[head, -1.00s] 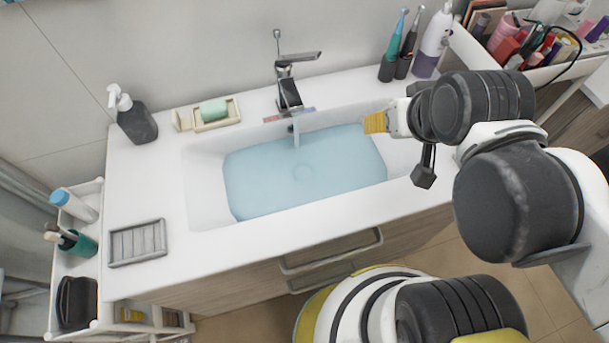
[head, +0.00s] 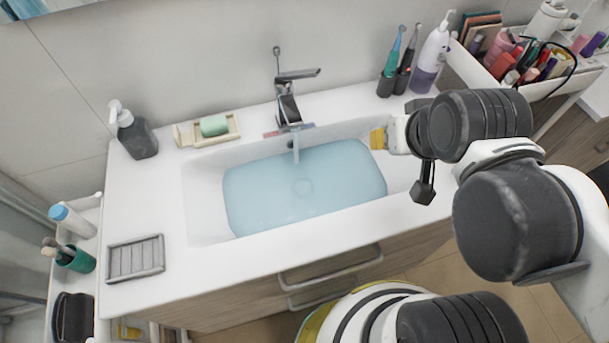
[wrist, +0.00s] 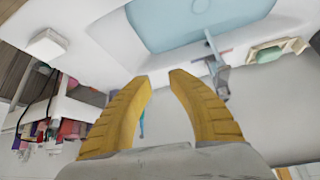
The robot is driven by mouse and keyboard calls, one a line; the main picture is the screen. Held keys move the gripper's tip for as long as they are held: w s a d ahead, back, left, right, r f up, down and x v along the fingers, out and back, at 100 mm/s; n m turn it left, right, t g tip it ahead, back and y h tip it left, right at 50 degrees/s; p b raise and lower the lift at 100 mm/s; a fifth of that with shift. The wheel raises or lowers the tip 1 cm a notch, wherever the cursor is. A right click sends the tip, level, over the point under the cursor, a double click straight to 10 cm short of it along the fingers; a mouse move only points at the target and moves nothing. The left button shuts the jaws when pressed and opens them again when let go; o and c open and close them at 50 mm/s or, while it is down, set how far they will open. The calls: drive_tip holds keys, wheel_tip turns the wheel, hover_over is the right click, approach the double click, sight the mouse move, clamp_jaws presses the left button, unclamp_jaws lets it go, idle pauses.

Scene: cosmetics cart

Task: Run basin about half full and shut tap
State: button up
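The white basin (head: 205,205) holds light-blue water (head: 305,200), with bare wall above its surface and the drain faintly visible below. The chrome tap (head: 288,105) stands behind it; its lever (head: 300,74) is raised and points right. A thin stream falls from the spout into the water. My gripper (head: 378,138) is over the basin's right side, right of the tap and apart from it. In the wrist view, its two yellow fingers (wrist: 158,76) are spread with nothing between them, and the tap (wrist: 220,75) and water (wrist: 190,22) lie beyond.
A dark soap dispenser (head: 134,135) and a soap dish (head: 190,138) with green soap stand left of the tap. A grey slatted tray (head: 135,260) lies front left. A cosmetics bin (head: 545,85) is far right.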

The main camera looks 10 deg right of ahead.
clamp_jaws()
drive_tip(key=w+a+r+n+g+y+p, duration=0.15)
drive_tip(key=w+a+r+n+p, duration=0.35)
drive_tip(key=w+r+p, duration=0.6)
drive_tip(key=w+a+r+n+g+y+p, duration=0.1)
drive_tip(key=w+a+r+n+g+p, duration=0.15)
drive_tip(key=w+p, duration=0.2)
drive_tip(key=w+a+r+n+g+y+p, duration=0.1)
drive_tip(key=w+a+r+n+p, duration=0.1)
drive_tip(key=w+a+n+p, duration=0.3)
drive_tip(key=m+b, duration=0.1)
drive_tip(key=b, duration=0.2)
hover_over(305, 70)
drive_tip(key=f, duration=0.9)
drive_tip(key=shift+w+a+f, duration=0.2)
drive_tip(key=shift+a+f, duration=0.1)
drive_tip(key=shift+f, duration=0.05)
drive_tip(key=f, duration=0.2)
drive_tip(key=d+f, duration=0.1)
drive_tip(key=shift+s+d, duration=0.1)
drive_tip(key=shift+s, duration=0.3)
drive_tip(key=shift+s+d+f, duration=0.1)
drive_tip(key=shift+f, duration=0.25)
